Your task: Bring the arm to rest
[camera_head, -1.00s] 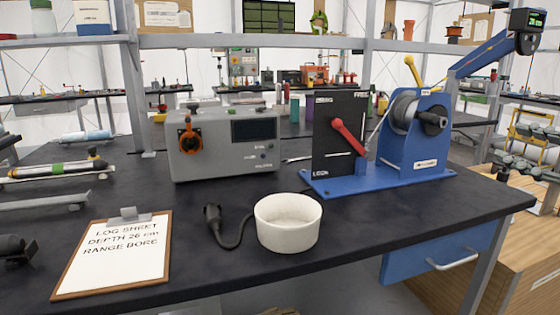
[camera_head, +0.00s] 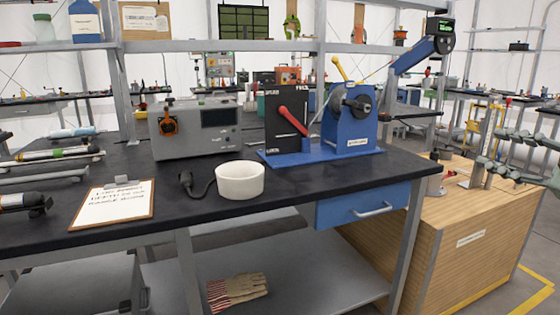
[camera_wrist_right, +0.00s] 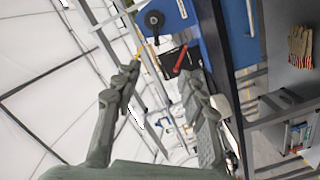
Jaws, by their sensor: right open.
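My right gripper (camera_head: 488,148) shows at the right edge of the head view, its grey-green fingers spread and pointing left. It is held in the air over the wooden cabinet side, right of the bench and clear of it. In the right wrist view the gripper (camera_wrist_right: 158,76) is open, with nothing between the fingertips. Beyond them show the blue winch stand (camera_wrist_right: 170,12) and the red lever (camera_wrist_right: 180,58), some way off. My left gripper is in neither view.
The black bench (camera_head: 290,190) carries a grey instrument box (camera_head: 185,146), blue winch stand (camera_head: 352,133), white bowl (camera_head: 240,180) and clipboard (camera_head: 113,205). Striped gloves (camera_head: 238,290) lie on the lower shelf. A wooden cabinet (camera_head: 470,225) stands right of the bench.

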